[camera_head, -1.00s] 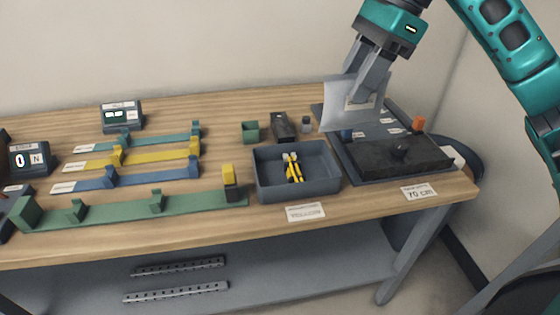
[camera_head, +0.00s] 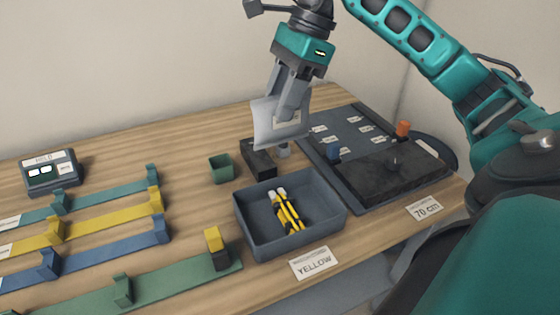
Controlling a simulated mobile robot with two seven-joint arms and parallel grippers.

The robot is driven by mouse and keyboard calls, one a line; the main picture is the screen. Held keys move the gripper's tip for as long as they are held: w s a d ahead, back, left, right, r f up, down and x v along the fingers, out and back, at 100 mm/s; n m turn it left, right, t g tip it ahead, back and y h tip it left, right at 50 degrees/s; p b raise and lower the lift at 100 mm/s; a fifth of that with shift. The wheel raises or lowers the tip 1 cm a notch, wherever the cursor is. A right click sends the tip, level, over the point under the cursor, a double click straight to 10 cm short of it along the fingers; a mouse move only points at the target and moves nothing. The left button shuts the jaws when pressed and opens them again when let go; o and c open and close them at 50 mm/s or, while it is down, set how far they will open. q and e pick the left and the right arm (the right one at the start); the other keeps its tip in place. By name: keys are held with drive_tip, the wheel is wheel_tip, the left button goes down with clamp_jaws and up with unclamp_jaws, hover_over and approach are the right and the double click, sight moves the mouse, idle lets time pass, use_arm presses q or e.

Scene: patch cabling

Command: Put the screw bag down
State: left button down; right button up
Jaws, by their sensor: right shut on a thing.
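The screw bag (camera_head: 268,125) is a pale, translucent flat pouch with a white label. My right gripper (camera_head: 287,112) is shut on it and holds it upright above the back of the table, near the black block and the left edge of the dark mat. The bag hides part of what lies behind it. I cannot tell whether its lower edge touches anything. My left gripper is not in view.
A grey bin (camera_head: 258,238) with yellow-black connectors stands in front, beside a "YELLOW" card (camera_head: 314,263). A small green box (camera_head: 221,168) and a black block (camera_head: 258,158) stand behind it. The dark mat (camera_head: 345,190) carries a black slab (camera_head: 392,172). Coloured cable rails lie left.

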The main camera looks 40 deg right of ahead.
sight(281, 146)
wheel_tip(281, 146, down, 10)
drive_tip(key=shift+r+b, duration=0.25)
drive_tip(key=shift+b, duration=0.5)
drive_tip(key=shift+f, duration=0.25)
wheel_tip(281, 146, down, 4)
drive_tip(key=shift+r, duration=0.15)
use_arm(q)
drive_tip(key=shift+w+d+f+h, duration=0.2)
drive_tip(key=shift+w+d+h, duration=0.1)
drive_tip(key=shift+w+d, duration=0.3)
use_arm(e)
drive_tip(key=shift+w, duration=0.1)
drive_tip(key=shift+f+b, duration=0.35)
drive_tip(key=shift+b, duration=0.25)
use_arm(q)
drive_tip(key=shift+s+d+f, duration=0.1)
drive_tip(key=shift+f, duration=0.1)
use_arm(e)
drive_tip(key=o, duration=1.1)
drive_tip(key=shift+r, duration=0.1)
